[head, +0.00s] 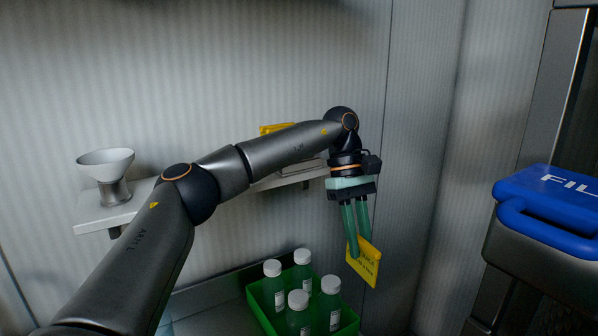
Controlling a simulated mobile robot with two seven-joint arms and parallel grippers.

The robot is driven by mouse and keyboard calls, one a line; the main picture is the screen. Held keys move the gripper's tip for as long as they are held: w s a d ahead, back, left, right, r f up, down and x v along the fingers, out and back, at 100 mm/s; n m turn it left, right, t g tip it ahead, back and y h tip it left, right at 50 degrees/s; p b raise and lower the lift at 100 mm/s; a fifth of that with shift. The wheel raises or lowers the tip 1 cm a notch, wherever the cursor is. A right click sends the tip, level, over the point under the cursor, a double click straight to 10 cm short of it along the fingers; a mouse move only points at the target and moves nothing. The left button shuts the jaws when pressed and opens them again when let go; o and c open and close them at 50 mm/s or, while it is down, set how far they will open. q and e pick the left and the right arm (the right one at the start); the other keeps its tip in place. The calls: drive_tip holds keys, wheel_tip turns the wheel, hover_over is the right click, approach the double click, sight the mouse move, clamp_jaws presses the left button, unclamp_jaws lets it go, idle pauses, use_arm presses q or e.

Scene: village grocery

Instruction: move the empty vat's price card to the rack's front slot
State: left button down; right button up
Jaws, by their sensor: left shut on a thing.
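My left gripper (355,232) points down and is shut on a yellow price card (366,262). The card is tilted and hangs in the air just right of the green crate; its dark print is too small to read. A second yellow thing (275,129), partly hidden behind my left arm, stands at the wall shelf. A grey vat with a blue lid (550,198) is at the right; whether it is empty cannot be told. I cannot make out a rack slot for certain. My right gripper is not in view.
A wall shelf (92,222) carries a metal funnel-shaped bowl (106,168) at its left end. A green crate (265,318) with several white-capped bottles (299,312) stands below my left arm. A corrugated wall closes off the back.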

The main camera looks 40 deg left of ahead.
use_arm(q)
drive_tip(key=w+a+r+n+t+y+p, duration=0.1)
drive_tip(key=a+r+n+t+y, duration=0.15)
drive_tip(key=a+r+n, duration=0.85)
drive_tip(key=w+a+r+n+t+y+p, duration=0.1)
drive_tip(key=a+r+n+t, duration=0.3)
drive_tip(key=a+r+n, duration=0.55)
drive_tip(key=shift+d+f+m+g+h+b, duration=0.15)
drive_tip(key=shift+d+f+m+b, duration=0.3)
drive_tip(key=shift+d, duration=0.45)
drive_tip(key=shift+d+f+m+g+h+b, duration=0.1)
drive_tip(key=shift+d+f+b, duration=0.1)
drive_tip(key=shift+d+f, duration=0.5)
drive_tip(key=shift+d+f, duration=0.1)
drive_tip(key=shift+d, duration=0.05)
drive_tip(key=shift+f+b, duration=0.9)
drive_tip(key=shift+b, duration=0.15)
